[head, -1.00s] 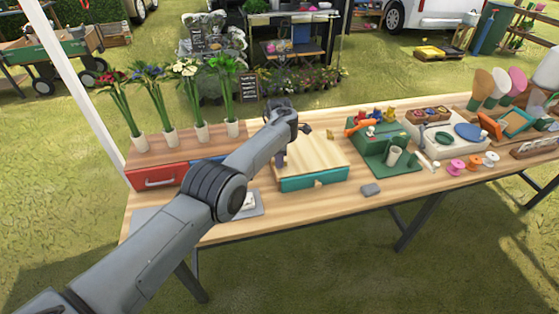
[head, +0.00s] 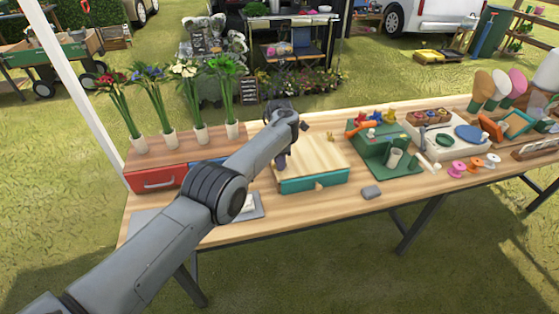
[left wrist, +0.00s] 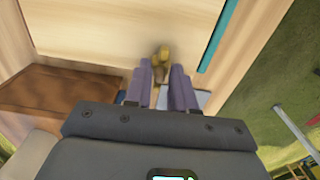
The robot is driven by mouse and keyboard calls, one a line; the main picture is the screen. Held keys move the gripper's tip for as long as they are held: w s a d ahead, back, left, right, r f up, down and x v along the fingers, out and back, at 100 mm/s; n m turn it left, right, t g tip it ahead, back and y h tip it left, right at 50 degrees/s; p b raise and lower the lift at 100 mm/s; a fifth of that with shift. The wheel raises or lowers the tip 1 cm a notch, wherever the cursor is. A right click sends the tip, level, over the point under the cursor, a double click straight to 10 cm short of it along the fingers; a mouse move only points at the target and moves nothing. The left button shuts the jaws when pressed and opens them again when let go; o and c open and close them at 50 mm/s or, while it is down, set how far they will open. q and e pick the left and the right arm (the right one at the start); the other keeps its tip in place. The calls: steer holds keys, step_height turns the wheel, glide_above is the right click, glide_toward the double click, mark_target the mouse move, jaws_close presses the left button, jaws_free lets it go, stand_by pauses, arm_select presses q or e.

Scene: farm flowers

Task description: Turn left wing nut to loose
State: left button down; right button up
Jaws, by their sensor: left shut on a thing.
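The flower press (head: 318,158) has a pale wooden top and a teal base with a small front catch. It lies on the table in front of my left arm. My left gripper (head: 282,163) points down at the press's left side. In the left wrist view, its two purple-grey fingers (left wrist: 162,70) are shut on a brass-yellow wing nut (left wrist: 161,54), the left one, partly hidden between them. That nut is hidden behind the hand in the head view. A second small yellow wing nut (head: 331,135) stands on the right side of the press top. My right gripper is not in view.
A red drawer unit (head: 157,178) with several flower vases stands at left. Bare table (head: 330,210) shows in front.

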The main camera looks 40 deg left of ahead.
arm_select(q)
steer(key=c, duration=0.9)
jaws_free()
steer(key=shift+c, duration=0.2)
step_height(320, 180, up, 11)
steer(key=p, duration=0.3)
